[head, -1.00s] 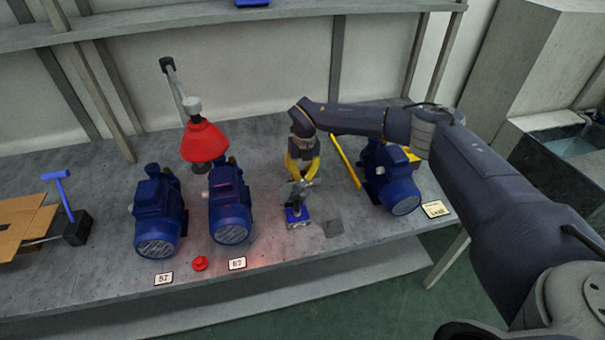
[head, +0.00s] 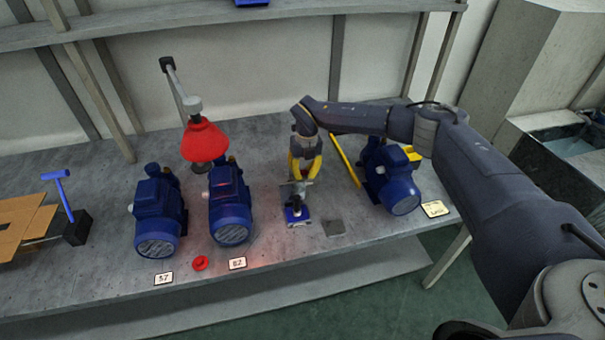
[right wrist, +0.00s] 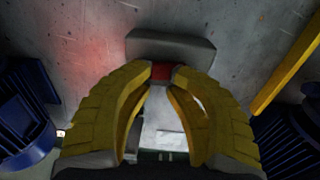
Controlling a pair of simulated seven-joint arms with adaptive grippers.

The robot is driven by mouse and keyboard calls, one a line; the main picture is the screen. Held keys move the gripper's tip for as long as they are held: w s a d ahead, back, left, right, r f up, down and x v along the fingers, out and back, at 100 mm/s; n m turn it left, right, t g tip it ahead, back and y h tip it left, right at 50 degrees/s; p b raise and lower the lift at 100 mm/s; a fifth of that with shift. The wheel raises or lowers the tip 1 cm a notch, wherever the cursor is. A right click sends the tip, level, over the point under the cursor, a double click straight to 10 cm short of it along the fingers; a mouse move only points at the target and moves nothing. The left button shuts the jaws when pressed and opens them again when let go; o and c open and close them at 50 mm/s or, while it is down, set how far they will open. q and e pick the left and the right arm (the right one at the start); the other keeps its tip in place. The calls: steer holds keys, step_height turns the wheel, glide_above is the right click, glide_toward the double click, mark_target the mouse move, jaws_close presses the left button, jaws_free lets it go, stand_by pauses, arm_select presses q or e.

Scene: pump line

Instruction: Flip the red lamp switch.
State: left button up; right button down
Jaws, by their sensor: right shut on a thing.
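A small device with a blue base (head: 294,216) and an upright grey part with a crossbar stands near the middle of the bench. My right gripper (head: 301,179), with yellow fingers, points down over it. In the right wrist view, the fingertips (right wrist: 161,72) are closed on a small red piece next to a grey bar (right wrist: 170,48). The gripper hides part of the device, so how its lever stands is unclear. A red lamp (head: 204,142) on a grey arm hangs over the bench at left, with a reddish glow on the bench. My left gripper is out of view.
Two blue pumps (head: 158,220) (head: 230,210) stand left of the device and another (head: 390,180) stands right. A red round knob (head: 200,263) lies between two labels at the front. A yellow bar (head: 345,160) and grey plate (head: 334,228) are close by.

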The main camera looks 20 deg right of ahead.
steer(key=shift+s+d+f, duration=0.1)
steer(key=shift+d+f, duration=0.1)
steer(key=shift+d, duration=0.2)
steer(key=shift+s+d+f, duration=0.1)
steer(key=shift+d+f, duration=0.05)
steer(key=shift+d, duration=0.25)
step_height(320, 180, up, 14)
steer(key=shift+d+r, duration=0.25)
steer(key=shift+d, duration=0.2)
